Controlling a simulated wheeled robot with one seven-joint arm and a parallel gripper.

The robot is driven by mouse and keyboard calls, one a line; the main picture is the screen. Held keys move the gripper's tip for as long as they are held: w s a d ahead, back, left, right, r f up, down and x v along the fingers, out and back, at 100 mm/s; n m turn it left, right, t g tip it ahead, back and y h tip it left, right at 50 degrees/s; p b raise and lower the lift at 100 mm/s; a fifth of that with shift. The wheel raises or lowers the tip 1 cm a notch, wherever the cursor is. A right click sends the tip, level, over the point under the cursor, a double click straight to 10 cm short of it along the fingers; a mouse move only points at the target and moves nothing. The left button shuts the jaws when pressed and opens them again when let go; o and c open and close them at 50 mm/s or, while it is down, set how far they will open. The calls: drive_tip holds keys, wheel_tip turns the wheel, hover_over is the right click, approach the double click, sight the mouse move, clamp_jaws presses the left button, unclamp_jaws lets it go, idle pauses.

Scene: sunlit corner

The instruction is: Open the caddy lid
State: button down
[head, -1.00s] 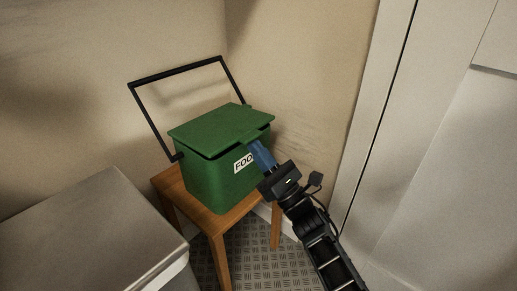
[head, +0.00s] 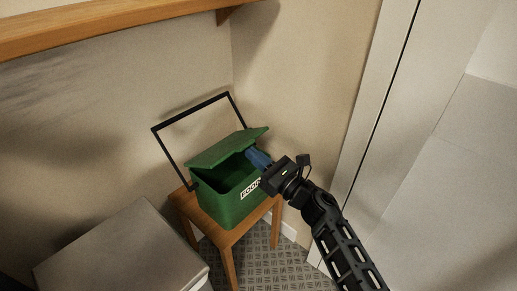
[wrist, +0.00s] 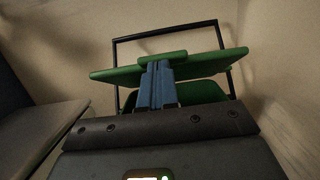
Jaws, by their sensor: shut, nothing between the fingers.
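The green caddy (head: 226,208) stands on a small wooden stool, with a white label on its front. Its green lid (head: 222,149) is tilted partly up, hinged at the back, with a dark gap at the front. In the wrist view the lid (wrist: 205,67) shows edge-on above the caddy opening. My gripper (head: 255,156), with blue fingers, is at the lid's front edge, under its front tab. In the wrist view the shut fingers (wrist: 157,82) reach up to the tab and appear to touch it. The black handle (head: 190,113) stands raised behind the lid.
The wooden stool (head: 229,236) is in a corner between beige walls. A grey metal-topped box (head: 125,255) stands at the lower left. A wooden shelf (head: 110,27) runs along the upper left wall. A pale door (head: 440,190) is at the right.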

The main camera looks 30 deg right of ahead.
drive_tip(key=w+r+p, duration=0.1)
drive_tip(key=p, duration=0.2)
drive_tip(key=r+g+p, duration=0.1)
drive_tip(key=r+p, duration=0.1)
drive_tip(key=p, duration=0.1)
drive_tip(key=w+a+r+g+p, duration=0.1)
drive_tip(key=r+p, duration=0.1)
drive_tip(key=p, duration=0.1)
drive_tip(key=shift+w+r+h+p, duration=0.2)
drive_tip(key=shift+w+h+p, duration=0.1)
drive_tip(key=shift+h+p, duration=0.1)
drive_tip(key=g+p, duration=0.1)
drive_tip(key=w+r+p, duration=0.1)
drive_tip(key=p, duration=0.1)
drive_tip(key=shift+w+a+r+g+h, duration=0.15)
drive_tip(key=shift+w+r+g+h, duration=0.15)
drive_tip(key=shift+g, duration=0.1)
drive_tip(key=shift+w+a+r+p, duration=0.2)
drive_tip(key=shift+w+r+p, duration=0.25)
drive_tip(key=shift+p, duration=0.4)
drive_tip(key=w+a+r, duration=0.2)
drive_tip(key=w, duration=0.5)
drive_tip(key=w+a+r+b, duration=0.1)
drive_tip(key=w+a+r, duration=0.1)
drive_tip(key=w, duration=0.5)
drive_tip(key=shift+a+r, duration=0.3)
drive_tip(key=shift+r, duration=0.1)
